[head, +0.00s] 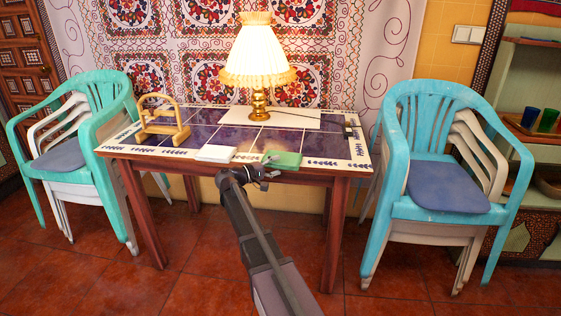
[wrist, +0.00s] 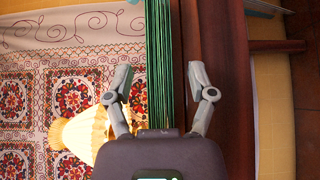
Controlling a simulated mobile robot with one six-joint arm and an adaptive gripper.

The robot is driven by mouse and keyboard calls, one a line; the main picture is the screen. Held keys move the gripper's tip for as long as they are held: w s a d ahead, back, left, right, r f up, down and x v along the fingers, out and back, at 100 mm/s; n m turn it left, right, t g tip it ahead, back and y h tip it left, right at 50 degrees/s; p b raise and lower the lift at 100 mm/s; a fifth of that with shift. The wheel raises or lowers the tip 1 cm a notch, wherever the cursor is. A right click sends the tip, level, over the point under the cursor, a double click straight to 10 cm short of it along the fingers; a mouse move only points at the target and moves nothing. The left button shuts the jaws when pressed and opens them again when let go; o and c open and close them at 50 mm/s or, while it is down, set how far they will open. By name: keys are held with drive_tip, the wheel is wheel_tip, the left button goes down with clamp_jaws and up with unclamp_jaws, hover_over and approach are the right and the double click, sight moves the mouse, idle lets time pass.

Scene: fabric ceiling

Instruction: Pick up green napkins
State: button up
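The green napkins (head: 283,160) lie as a flat stack at the front edge of the tiled table (head: 235,140). In the wrist view the green napkins (wrist: 158,65) show edge-on as thin green layers between my fingers. My gripper (head: 262,172) is at the table's front edge, close to the stack. Its fingers (wrist: 160,75) are spread wide, with one on each side of the stack in the picture. The right finger overlaps the brown table edge (wrist: 222,100) in that view. I cannot tell whether either finger touches anything.
A white stack (head: 216,153) lies left of the green one. A wooden holder (head: 162,125) stands at the table's left, and a lit lamp (head: 258,65) at the back. Stacked chairs (head: 75,145) stand left, more chairs (head: 440,170) right.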

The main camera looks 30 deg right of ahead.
clamp_jaws()
drive_tip(key=shift+r, duration=0.15)
wheel_tip(320, 180, up, 3)
drive_tip(key=p, duration=0.3)
drive_tip(key=shift+f, duration=0.2)
drive_tip(key=s+d+r+p, duration=0.2)
drive_tip(key=s, duration=1.3)
drive_tip(key=shift+s+d, duration=0.2)
drive_tip(key=shift+s, duration=0.2)
drive_tip(key=shift+r, duration=0.15)
